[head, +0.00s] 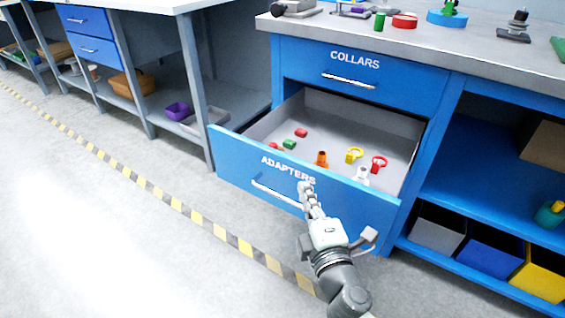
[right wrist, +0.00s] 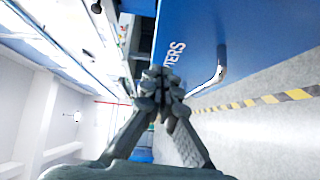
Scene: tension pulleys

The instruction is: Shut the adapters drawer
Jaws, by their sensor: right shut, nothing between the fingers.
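The adapters drawer (head: 232,162) is blue with a white ADAPTERS label and stands pulled far out of the workbench in the head view. Its bar handle (head: 275,193) runs across the front. Several small parts lie inside, among them an orange adapter (head: 321,158), a yellow ring part (head: 355,155) and a red ring part (head: 379,164). My right gripper (head: 305,187) is shut and empty, in front of the drawer face near the handle's right end. In the right wrist view the shut fingertips (right wrist: 165,82) appear beside the drawer front (right wrist: 200,40); contact cannot be told. My left gripper is out of view.
The shut collars drawer (head: 390,88) sits directly above. Open shelves with grey, blue and yellow bins (head: 487,258) stand at right. Another bench (head: 190,85) stands at left. The floor in front is clear, with a yellow-black tape line (head: 172,203).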

